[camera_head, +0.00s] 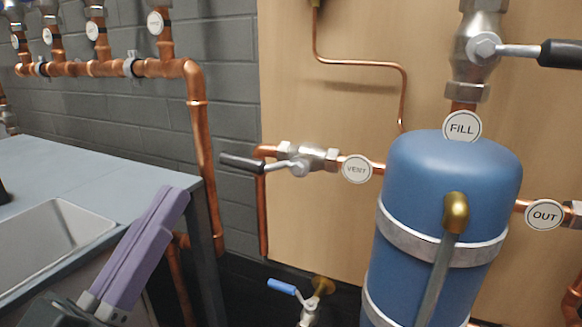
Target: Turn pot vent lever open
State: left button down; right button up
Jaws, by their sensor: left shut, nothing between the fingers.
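The blue pot (450,190) stands upright at the right, with two metal bands around it. The vent valve (308,158) sits on a copper pipe to the pot's left, beside a round VENT tag (357,169). Its lever has a black grip (242,163) that points left, roughly in line with the short horizontal pipe. My left gripper (174,200) has purple fingers and is shut and empty at the lower left. It is apart from the lever, lower and to its left. My right gripper is not in view.
A grey bench (95,160) with a sink (45,245) stands at the left. Copper pipes (200,145) run along the grey wall. A FILL valve (480,48) is above the pot, an OUT tag (544,214) right of it, and a blue-handled valve (283,287) below.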

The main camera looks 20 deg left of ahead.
aim_at(229, 159)
pick_arm(q)
jog(key=w+d+r+m+h+b, duration=0.15)
jog(key=w+r+b, duration=0.35)
jog(key=w, duration=0.6)
jog(key=f, duration=0.1)
jog(key=s+f, duration=0.1)
jog(key=a+f+b, duration=0.1)
jog(key=shift+s+f+m+g, duration=0.2)
jog(key=shift+m+g, duration=0.05)
jog(key=shift+g, duration=0.05)
